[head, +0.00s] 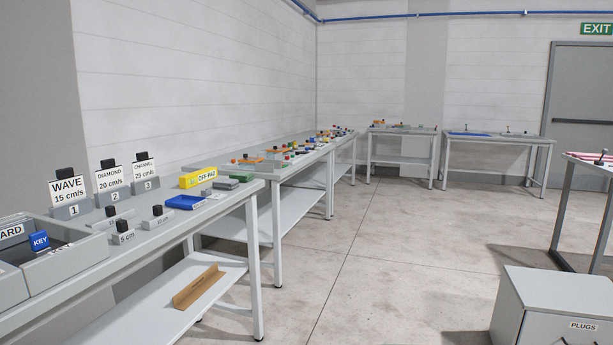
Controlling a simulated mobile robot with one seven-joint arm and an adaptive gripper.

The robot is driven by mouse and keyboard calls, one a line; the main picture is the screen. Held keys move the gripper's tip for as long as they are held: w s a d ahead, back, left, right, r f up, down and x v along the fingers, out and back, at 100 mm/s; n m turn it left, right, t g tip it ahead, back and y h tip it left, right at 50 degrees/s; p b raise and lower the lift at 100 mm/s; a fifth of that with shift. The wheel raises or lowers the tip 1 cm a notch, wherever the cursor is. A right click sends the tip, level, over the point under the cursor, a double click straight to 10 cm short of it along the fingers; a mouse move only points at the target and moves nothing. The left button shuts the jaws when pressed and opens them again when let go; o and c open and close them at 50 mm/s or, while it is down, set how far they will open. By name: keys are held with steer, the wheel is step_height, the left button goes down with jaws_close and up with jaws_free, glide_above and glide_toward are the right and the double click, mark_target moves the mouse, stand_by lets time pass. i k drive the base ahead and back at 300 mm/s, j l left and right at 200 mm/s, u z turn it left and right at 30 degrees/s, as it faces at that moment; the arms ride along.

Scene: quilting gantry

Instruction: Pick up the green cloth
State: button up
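A small flat green item (241,178) lies near the far end of the near bench (150,238), beside a dark grey block (226,183). It may be the green cloth, but it is too small here to tell. Other small green spots show among the items on the benches farther along the wall, and I cannot tell what they are. My gripper is not in view.
A yellow block (198,177), a blue tray (185,202) and several labelled blocks stand on the near bench. A brown angled piece (199,286) lies on its lower shelf. A grey cabinet (552,306) stands at the lower right. The middle floor (390,250) is clear.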

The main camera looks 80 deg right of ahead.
mark_target(244, 178)
steer(key=z, duration=2.15)
steer(key=i+l+u, duration=0.5)
steer(key=i+l, duration=1.15)
steer(key=i, duration=0.15)
steer(key=i+l, duration=0.15)
steer(key=i, duration=0.25)
steer(key=i+l+u, duration=0.1)
steer(key=i, duration=0.35)
steer(key=l, duration=0.1)
